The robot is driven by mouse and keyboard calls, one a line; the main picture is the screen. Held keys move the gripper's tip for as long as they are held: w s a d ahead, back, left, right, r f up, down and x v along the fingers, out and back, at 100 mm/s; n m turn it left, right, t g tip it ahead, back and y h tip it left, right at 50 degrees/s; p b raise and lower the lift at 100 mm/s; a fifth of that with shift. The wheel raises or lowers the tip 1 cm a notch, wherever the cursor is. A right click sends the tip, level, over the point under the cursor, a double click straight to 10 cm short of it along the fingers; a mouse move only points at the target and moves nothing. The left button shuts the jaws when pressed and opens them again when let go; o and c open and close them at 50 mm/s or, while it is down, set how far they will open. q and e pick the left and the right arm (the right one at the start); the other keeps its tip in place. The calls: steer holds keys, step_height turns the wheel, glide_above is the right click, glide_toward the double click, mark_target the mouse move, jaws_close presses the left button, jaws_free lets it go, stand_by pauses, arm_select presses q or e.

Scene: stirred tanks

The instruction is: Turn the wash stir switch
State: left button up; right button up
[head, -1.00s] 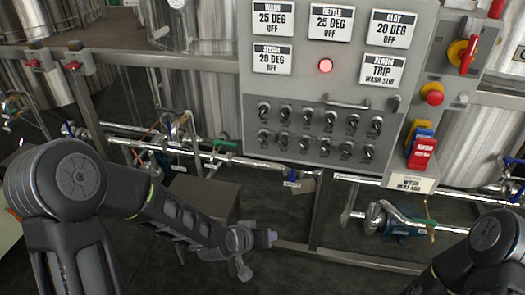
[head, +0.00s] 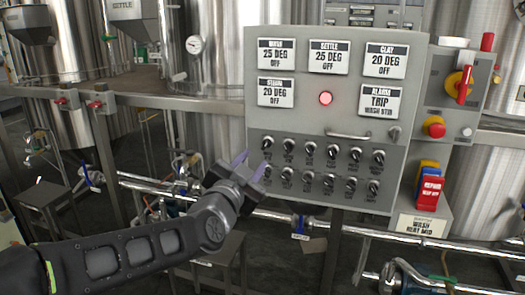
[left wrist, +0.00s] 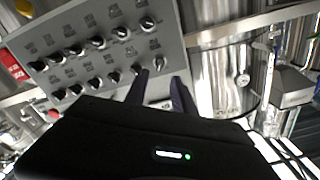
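A grey control panel (head: 325,125) carries two rows of black rotary switches. In the head view the nearest are the upper-left switch (head: 267,142) and its neighbour (head: 289,145); their labels are too small to read, so I cannot tell which is the wash stir switch. My left gripper (head: 250,166) is open, its two fingers pointing at the left end of the rows, at or just in front of the panel. In the left wrist view the open fingers (left wrist: 160,88) flank a switch (left wrist: 159,63); contact cannot be told. My right gripper is not in view.
A red lamp (head: 326,98) glows. A handle (head: 348,135) juts from the panel. An emergency stop (head: 434,127) and red tags (head: 429,192) are at right. Pipes (head: 270,215) run below.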

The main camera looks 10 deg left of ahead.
mark_target(265, 147)
arm_select(q)
steer(key=shift+w, duration=0.1)
steer(key=w, duration=0.7)
steer(key=shift+w+d, duration=0.25)
steer(key=shift+w, duration=0.05)
jaws_close()
stand_by(0.3)
